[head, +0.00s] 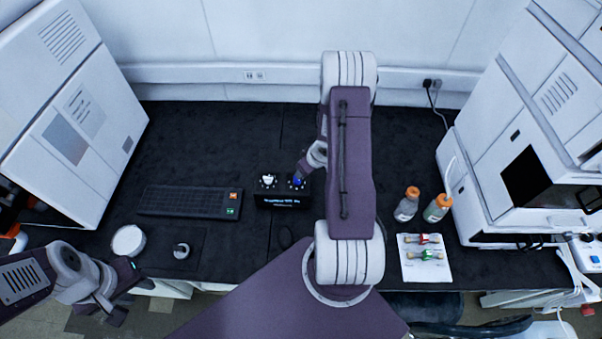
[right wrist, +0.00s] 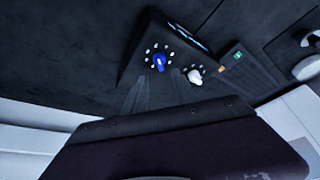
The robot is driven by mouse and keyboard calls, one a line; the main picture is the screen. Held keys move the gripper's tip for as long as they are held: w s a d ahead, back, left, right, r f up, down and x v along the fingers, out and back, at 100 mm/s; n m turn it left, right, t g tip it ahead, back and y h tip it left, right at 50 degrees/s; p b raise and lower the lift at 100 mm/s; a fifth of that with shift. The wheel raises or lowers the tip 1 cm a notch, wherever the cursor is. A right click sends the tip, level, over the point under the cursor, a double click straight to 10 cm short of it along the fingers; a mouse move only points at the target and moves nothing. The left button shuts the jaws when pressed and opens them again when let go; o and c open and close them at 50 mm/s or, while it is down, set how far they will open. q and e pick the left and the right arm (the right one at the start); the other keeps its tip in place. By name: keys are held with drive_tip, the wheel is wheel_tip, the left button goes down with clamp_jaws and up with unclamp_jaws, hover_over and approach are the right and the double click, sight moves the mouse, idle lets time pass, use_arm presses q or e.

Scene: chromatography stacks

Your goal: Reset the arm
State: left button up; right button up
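A black control box (head: 284,203) with a white knob (head: 268,181) and a blue knob (head: 297,182) stands on the dark bench. The right wrist view shows the blue knob (right wrist: 159,62) and the white knob (right wrist: 194,76) close up. My right gripper (right wrist: 157,92) is open, its two fingers apart and pointing toward the box near the blue knob; I see no grip on it. In the head view my right arm hides most of that gripper. My left gripper (head: 132,300) is open and empty at the bench's front left edge.
A keyboard-like black panel (head: 190,202) and a white round dish (head: 128,241) lie left of the box. Two orange-capped bottles (head: 405,208) (head: 438,209) and a white tray (head: 426,271) with small coloured parts are at right. Tall white instruments flank the bench.

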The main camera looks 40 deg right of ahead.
drive_tip(key=shift+s+r, duration=0.2)
drive_tip(key=shift+r, duration=0.25)
